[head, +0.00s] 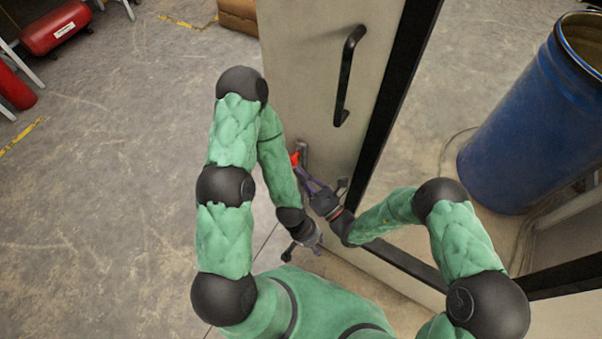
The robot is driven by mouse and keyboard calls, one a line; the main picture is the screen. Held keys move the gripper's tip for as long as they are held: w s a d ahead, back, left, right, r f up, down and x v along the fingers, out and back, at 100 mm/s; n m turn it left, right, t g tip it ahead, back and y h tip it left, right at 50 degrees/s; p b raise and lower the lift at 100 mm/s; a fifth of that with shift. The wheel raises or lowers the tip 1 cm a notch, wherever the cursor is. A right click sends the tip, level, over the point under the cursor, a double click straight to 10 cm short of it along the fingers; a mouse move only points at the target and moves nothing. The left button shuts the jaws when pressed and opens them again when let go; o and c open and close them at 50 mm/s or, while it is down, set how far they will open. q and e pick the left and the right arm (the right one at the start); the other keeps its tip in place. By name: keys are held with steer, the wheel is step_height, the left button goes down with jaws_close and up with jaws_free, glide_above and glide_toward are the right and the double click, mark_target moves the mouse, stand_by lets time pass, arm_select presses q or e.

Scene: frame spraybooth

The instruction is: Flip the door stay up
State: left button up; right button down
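The door stay (295,159) is a small part with a red end, low on the pale door (285,60), beside a grey bracket (303,149). My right gripper (303,174) reaches up and left from the right, with its fingertips at or very near the red end. I cannot tell whether they touch or grip it. My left gripper (302,252) hangs lower, below the stay and apart from it, pointing down near the door's bottom. It seems to hold nothing, but its finger opening is unclear. My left forearm passes close to the stay's left side.
A black handle (347,75) is on the door above the stay. A black-framed edge (385,110) runs along the door's right side. A blue drum (520,120) stands at the right. A brown box (238,15) is behind.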

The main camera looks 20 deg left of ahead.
arm_select(q)
step_height(320, 180, up, 6)
steer(key=p, duration=0.5)
steer(key=shift+f+p, duration=0.15)
steer(key=shift+p, duration=0.2)
arm_select(e)
step_height(320, 180, up, 5)
steer(key=shift+r, duration=0.15)
arm_select(q)
steer(key=shift+s+a+f+b, duration=0.25)
steer(key=shift+s, duration=0.25)
steer(key=shift+s+a+f+b, duration=0.2)
steer(key=shift+s+f+b, duration=0.05)
steer(key=shift+s, duration=0.25)
arm_select(e)
steer(key=f+v, duration=0.3)
steer(key=v, duration=0.9)
steer(key=shift+a, duration=0.1)
